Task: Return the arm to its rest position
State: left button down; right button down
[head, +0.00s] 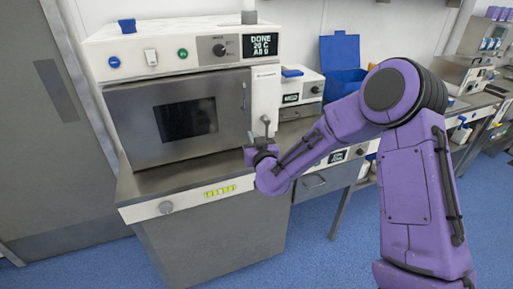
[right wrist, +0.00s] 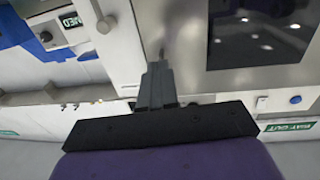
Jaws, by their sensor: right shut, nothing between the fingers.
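My right arm (head: 408,165) is purple and reaches in from the right in the head view, bent at the elbow. My right gripper (head: 265,126) is in front of the right side of a bench-top oven (head: 262,98), near its lower right corner. Its fingers point up and away and are closed together with nothing between them. In the right wrist view the closed dark fingers (right wrist: 157,80) point towards the pale oven front, beside the dark window. I cannot tell whether they touch it. My left gripper is not in view.
The oven door (head: 150,135) looks shut; the display (head: 261,44) reads DONE, 20 C. The steel counter (head: 165,180) runs below. A smaller device (head: 300,88) and a blue box (head: 341,60) stand to the right. Blue floor (head: 335,255) in front is clear.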

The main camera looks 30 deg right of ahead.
jog(key=s+a+f+m+g+y+b, duration=0.1)
jog(key=s+a+f+m+g, duration=0.2)
jog(key=s+f, duration=0.8)
jog(key=s+a+f+m+g+y, duration=0.15)
jog(key=s+f+g, duration=0.45)
jog(key=f, duration=0.8)
jog(key=s+f+g, duration=0.1)
jog(key=s+f, duration=0.3)
jog(key=s, duration=0.3)
jog(key=s+a+f+g, duration=0.1)
jog(key=s+f, duration=0.3)
jog(key=s, duration=0.4)
jog(key=s+f+n+g+b, duration=0.1)
jog(key=s+f+g, duration=0.2)
jog(key=s+f, duration=0.2)
jog(key=s, duration=0.2)
jog(key=shift+s+a+h, duration=0.25)
jog(key=shift+s+h, duration=0.05)
jog(key=shift+h, duration=0.05)
